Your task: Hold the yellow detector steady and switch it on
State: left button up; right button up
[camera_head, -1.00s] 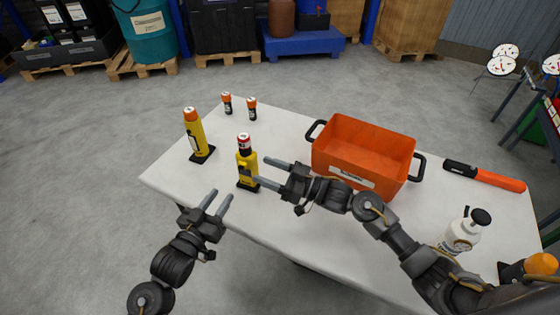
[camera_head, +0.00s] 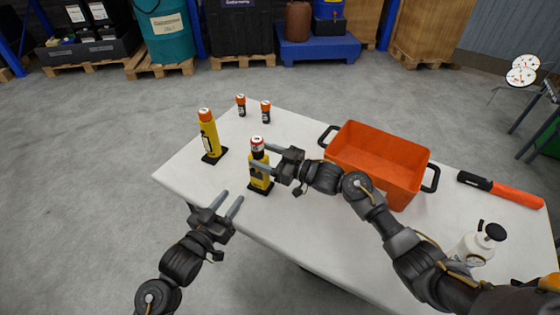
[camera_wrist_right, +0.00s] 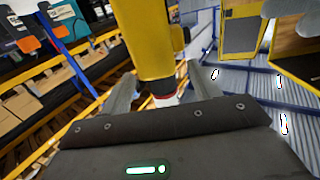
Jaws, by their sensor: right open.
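The yellow detector (camera_head: 258,182) stands upright on a black base on the white table, with a dark, red and white top. My right gripper (camera_head: 256,157) is open, with its fingers at either side of the detector's upper part. In the right wrist view the detector's yellow body (camera_wrist_right: 150,40) shows between the two fingers (camera_wrist_right: 160,90), with gaps visible at the sides. Whether a finger touches it I cannot tell. My left gripper (camera_head: 231,197) is open and empty, near the table's front edge, in front and to the left of the detector.
A taller yellow device with an orange cap (camera_head: 208,134) stands to the left. Two small orange-capped cylinders (camera_head: 265,112) stand behind. An orange bin (camera_head: 378,158), a black-and-orange baton (camera_head: 510,193) and a white pump bottle (camera_head: 474,247) are to the right on the table (camera_head: 300,224).

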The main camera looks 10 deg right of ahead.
jog(key=shift+x, duration=1.25)
jog(key=shift+c, duration=0.3)
jog(key=c, duration=1.2)
jog(key=o, duration=1.3)
jog(key=shift+c, duration=0.2)
jog(key=v, duration=1.2)
